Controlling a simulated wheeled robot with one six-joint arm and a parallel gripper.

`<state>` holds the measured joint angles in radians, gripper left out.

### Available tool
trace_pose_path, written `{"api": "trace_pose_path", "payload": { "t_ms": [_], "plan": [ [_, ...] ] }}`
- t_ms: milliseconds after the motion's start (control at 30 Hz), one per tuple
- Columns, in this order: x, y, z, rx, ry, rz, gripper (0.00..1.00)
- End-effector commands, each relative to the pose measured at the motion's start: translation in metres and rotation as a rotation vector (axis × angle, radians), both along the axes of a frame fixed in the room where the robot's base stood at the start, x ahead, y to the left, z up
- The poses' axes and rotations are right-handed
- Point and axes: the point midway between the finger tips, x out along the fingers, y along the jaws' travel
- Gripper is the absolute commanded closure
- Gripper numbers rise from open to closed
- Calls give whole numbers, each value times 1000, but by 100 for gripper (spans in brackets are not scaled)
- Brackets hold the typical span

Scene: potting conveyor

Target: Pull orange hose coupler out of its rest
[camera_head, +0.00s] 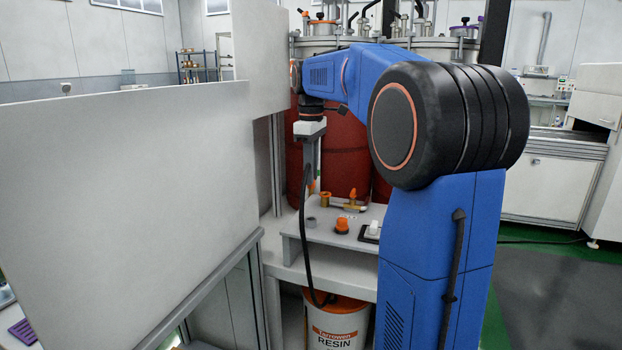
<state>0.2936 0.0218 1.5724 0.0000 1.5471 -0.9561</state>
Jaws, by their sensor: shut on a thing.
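My gripper (312,181) points down over the small shelf. It is shut on the orange hose coupler (312,188), of which only a small orange bit shows at the fingertips. A black hose (307,240) runs from beside the gripper, hangs in front of the shelf and ends at the bucket below. On the shelf stand a grey ring-shaped piece (311,222) and an orange knob-like piece (342,225). I cannot tell which piece is the coupler's rest. The coupler appears above the shelf top, but its exact clearance is unclear.
A brass fitting (325,200) and a valve with an orange handle (351,199) sit behind on the shelf (318,239). A white piece on a dark base (373,229) is at right. A resin bucket (336,322) stands below. A large pale panel (120,200) blocks the left.

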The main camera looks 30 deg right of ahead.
Motion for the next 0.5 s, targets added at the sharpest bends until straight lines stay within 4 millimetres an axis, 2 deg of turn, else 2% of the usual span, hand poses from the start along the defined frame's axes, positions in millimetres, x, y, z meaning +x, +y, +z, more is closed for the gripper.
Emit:
{"api": "trace_pose_path", "payload": {
  "t_ms": [500],
  "plan": [
    [0, 0, 28, 0, 0, 0, 100]
  ]
}}
